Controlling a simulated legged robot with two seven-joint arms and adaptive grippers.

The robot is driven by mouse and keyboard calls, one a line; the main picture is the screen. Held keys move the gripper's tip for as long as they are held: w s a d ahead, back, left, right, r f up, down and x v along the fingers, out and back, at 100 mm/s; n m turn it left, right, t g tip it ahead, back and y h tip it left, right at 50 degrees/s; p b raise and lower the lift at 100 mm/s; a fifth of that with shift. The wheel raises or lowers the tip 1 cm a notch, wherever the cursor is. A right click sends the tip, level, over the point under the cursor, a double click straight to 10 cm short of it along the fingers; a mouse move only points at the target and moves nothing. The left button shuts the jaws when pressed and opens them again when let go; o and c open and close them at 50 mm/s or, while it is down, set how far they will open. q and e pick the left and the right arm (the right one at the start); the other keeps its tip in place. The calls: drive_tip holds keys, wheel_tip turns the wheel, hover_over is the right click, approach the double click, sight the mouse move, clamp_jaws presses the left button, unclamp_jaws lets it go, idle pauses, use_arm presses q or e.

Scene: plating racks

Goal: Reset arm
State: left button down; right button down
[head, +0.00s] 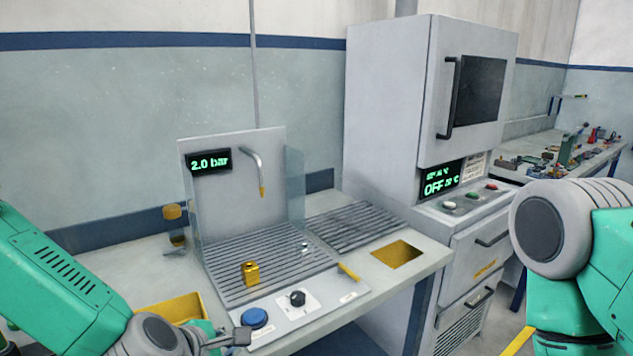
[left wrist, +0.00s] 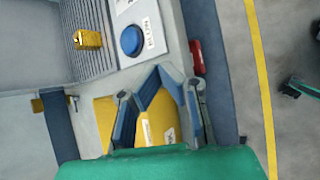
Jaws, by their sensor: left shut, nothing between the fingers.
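My left gripper (head: 236,340) is at the bottom of the head view, in front of the bench edge. In the left wrist view its dark blue fingers (left wrist: 160,72) meet at the tips, with nothing between them. Behind them is a yellow bin (left wrist: 150,128) at the bench. My right arm enters the head view at the right; its gripper does not show there.
A station with a 2.0 bar display (head: 209,161) and slatted grate (head: 265,250) holds a small brass block (head: 250,273). A blue button (head: 254,318) and black knob (head: 297,298) are in front. A grey oven cabinet (head: 395,110) stands to the right.

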use_arm(q)
drive_tip(key=s+a+f+m+g+y+b, duration=0.1)
drive_tip(key=s+a+f+m+g+b, duration=0.1)
drive_tip(key=s+f+m, duration=0.6)
drive_tip(key=s+a+f+m+g+b, duration=0.25)
drive_tip(key=s+f, duration=0.35)
drive_tip(key=f, duration=0.4)
drive_tip(key=s+a+f+m+g+y+b, duration=0.1)
drive_tip(key=s+a+f+m, duration=0.3)
drive_tip(key=s+m, duration=0.2)
drive_tip(key=s+a+f+m+g+y+b, duration=0.1)
drive_tip(key=s+a+f+m, duration=0.3)
drive_tip(key=s, duration=0.4)
drive_tip(key=f+m+g+b, duration=0.1)
drive_tip(key=m, duration=0.1)
drive_tip(key=shift+a+m, duration=0.35)
drive_tip(key=shift+w+f, duration=0.1)
drive_tip(key=shift+w, duration=0.1)
